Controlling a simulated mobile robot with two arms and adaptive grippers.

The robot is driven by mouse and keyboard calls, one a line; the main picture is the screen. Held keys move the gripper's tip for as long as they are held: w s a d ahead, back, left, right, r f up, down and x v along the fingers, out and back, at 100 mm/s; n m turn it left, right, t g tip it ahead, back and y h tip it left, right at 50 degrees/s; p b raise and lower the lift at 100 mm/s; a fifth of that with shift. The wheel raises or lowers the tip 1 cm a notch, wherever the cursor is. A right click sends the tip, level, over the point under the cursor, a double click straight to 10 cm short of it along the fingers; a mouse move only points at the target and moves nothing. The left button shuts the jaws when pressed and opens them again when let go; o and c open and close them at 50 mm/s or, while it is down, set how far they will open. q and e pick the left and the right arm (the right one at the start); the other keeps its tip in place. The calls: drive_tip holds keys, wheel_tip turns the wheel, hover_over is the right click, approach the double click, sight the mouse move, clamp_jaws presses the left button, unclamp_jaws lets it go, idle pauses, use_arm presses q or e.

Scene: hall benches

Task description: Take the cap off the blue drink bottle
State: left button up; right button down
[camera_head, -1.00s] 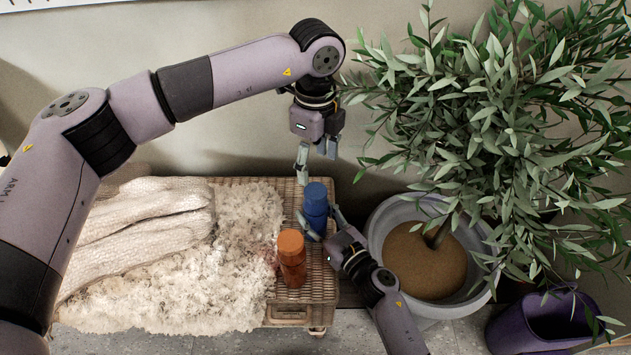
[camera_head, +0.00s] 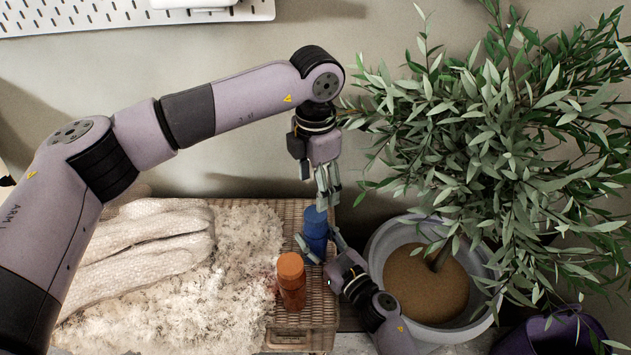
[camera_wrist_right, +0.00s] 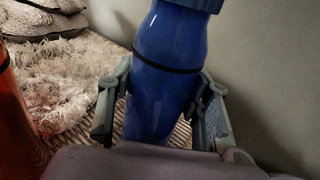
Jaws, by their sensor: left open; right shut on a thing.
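The blue drink bottle (camera_head: 315,243) stands upright on a wicker bench (camera_head: 318,318). Its blue cap (camera_head: 315,214) is on top. My right gripper (camera_head: 320,252) is shut around the bottle's body from the lower right. In the right wrist view the bottle (camera_wrist_right: 163,70) is between the two fingers, with a dark band around it and its cap (camera_wrist_right: 200,4) cut by the top edge. My left gripper (camera_head: 327,198) points down just above the cap, open, its fingers overlapping the cap's upper edge in the head view. I cannot tell whether they touch it.
An orange bottle (camera_head: 291,282) stands close to the lower left of the blue one. A fluffy rug (camera_head: 190,290) and a folded knit blanket (camera_head: 145,245) cover the left of the bench. A potted plant (camera_head: 377,268) with spreading leaves is on the right, beside a purple bin (camera_head: 545,335).

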sight(316, 213)
use_arm(q)
drive_tip(key=m, duration=2.8)
drive_tip(key=shift+m, duration=0.4)
drive_tip(key=shift+f, duration=4)
drive_tip(key=shift+c, duration=0.4)
